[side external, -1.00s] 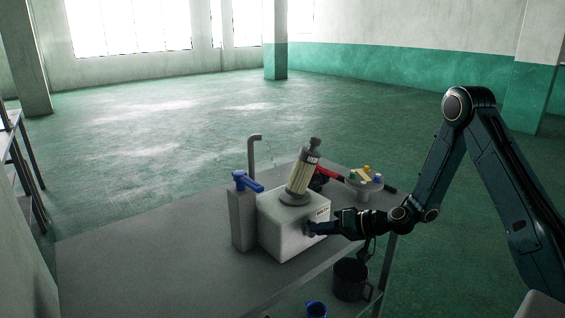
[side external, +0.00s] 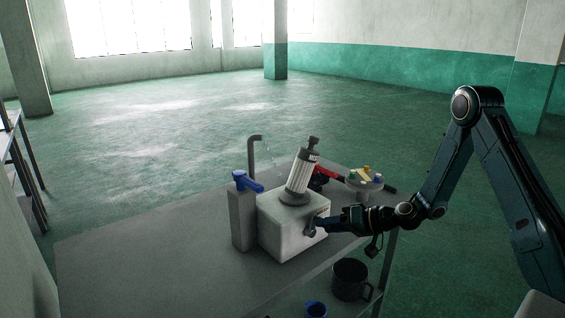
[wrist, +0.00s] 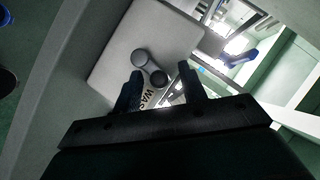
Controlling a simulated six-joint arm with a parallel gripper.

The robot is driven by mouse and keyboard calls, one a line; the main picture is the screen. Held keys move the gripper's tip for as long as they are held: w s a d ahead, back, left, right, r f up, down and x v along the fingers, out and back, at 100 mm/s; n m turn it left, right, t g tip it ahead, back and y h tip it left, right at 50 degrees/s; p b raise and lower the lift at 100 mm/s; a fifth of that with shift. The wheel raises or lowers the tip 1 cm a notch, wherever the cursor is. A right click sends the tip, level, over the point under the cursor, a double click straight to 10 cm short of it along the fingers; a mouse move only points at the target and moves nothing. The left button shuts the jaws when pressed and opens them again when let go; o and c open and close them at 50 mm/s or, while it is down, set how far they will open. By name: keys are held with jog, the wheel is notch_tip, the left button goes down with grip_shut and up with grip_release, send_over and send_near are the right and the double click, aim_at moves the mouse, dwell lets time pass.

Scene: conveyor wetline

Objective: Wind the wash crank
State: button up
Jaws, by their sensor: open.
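The wash crank (side external: 310,229) is a small grey arm with rounded ends on the front right face of a white box (side external: 283,234). In the wrist view the crank (wrist: 149,67) lies just beyond my fingertips, with part of a black "WAS…" label beside it. My gripper (side external: 322,224) points left at the crank from the right. In the wrist view my gripper (wrist: 160,80) is open, its two dark fingers apart with nothing clearly held between them. Whether a finger touches the crank is unclear. A tilted ribbed cylinder (side external: 302,174) stands on the box.
A grey dispenser with a blue lever (side external: 246,182) stands left of the box, and a grey tap (side external: 254,150) behind it. A small stand with coloured pieces (side external: 366,181) and a red-handled tool (side external: 325,173) are behind right. A dark mug (side external: 350,280) sits below the tabletop.

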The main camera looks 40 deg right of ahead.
jog(key=s, duration=0.6)
jog(key=shift+s, duration=0.3)
jog(key=shift+a+r, duration=0.1)
dwell(0.4)
jog(key=s+a+r+n+g, duration=0.65)
jog(key=s+a+r, duration=0.2)
jog(key=r, duration=0.25)
jog(key=s+d+r+h, duration=0.1)
jog(key=s+r+h, duration=0.2)
jog(key=s+r, duration=0.2)
jog(key=s+d+r+m+h, duration=0.1)
jog(key=s+r, duration=0.4)
jog(key=s, duration=0.6)
jog(key=shift+s+d+h, duration=0.3)
jog(key=shift+d+h, duration=0.05)
jog(key=shift+h, duration=0.55)
